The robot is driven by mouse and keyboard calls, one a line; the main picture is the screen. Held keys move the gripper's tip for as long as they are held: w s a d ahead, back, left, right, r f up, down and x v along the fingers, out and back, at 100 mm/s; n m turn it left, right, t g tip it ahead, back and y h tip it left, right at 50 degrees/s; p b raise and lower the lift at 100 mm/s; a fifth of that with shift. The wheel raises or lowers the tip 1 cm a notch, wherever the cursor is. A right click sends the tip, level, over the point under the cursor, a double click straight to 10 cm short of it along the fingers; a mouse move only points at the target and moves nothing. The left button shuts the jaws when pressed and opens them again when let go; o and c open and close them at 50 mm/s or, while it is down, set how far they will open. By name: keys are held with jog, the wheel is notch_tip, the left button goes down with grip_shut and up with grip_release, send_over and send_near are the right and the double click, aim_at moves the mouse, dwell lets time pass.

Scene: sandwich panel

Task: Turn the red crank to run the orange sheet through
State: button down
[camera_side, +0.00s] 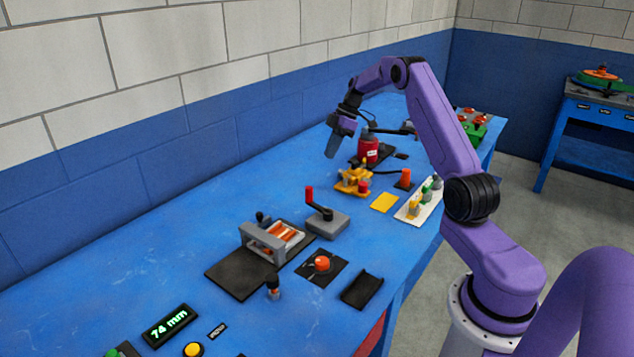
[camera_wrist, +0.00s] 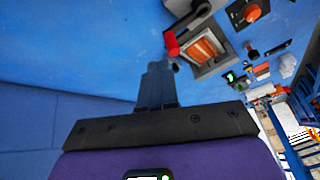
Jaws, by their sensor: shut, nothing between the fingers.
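The red crank handle (camera_side: 309,193) stands upright on a dark arm over a grey block (camera_side: 332,226), right of the grey roller frame (camera_side: 262,240). Orange, striped material, perhaps the orange sheet (camera_side: 287,234), lies in that frame; its edges are hard to make out. In the wrist view, the red handle (camera_wrist: 171,43) is just beyond my fingertips, and the orange material (camera_wrist: 205,49) is to its right. My gripper (camera_side: 332,154) is shut and empty, raised above the bench behind the crank in the side view. It also shows in the wrist view (camera_wrist: 160,66), apart from the handle.
A black plate (camera_side: 228,279) lies under the roller frame. An orange-red knob (camera_side: 322,264) and a black tray (camera_side: 362,290) are in front. A display (camera_side: 170,325) reads 74 mm. A yellow fixture (camera_side: 354,181) and red cylinder (camera_side: 368,152) stand behind. The bench's left side is clear.

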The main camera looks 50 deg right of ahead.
jog(key=d+f+m+t+y, duration=0.15)
jog(key=d+m, duration=0.25)
jog(key=m, duration=0.4)
jog(key=w+a+f, duration=0.1)
jog(key=a+f, duration=0.7)
jog(key=a, duration=0.1)
jog(key=shift+w, duration=0.3)
jog(key=shift+a+t, duration=0.1)
jog(key=shift+t, duration=0.15)
